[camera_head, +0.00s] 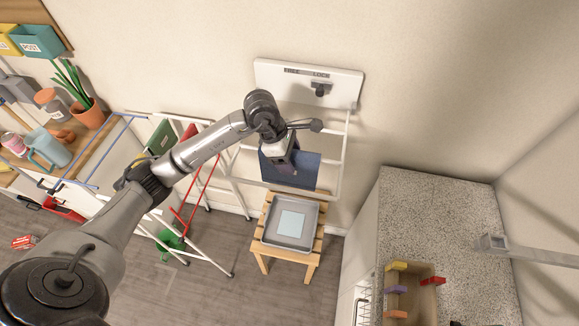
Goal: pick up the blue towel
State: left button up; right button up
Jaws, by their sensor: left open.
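The blue towel (305,172) is a dark blue cloth hanging on the white drying rack (336,150) by the wall. My left arm reaches in from the left, and my left gripper (288,168) is over the left part of the towel in the head view. The gripper hides part of the cloth. Its jaws are open; the fingertips are small here, and I cannot tell whether they touch the towel. My right gripper does not show.
A wooden stool (265,232) with a grey tray (308,242) stands below the towel. A white folding rack (222,262) is to its left. A speckled counter (440,215) with a wooden box (428,300) is at right. A cluttered wooden bench (88,140) is at left.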

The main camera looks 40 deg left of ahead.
pick_arm(q)
jog(key=shift+c, duration=0.2)
grip_shut()
dwell(0.4)
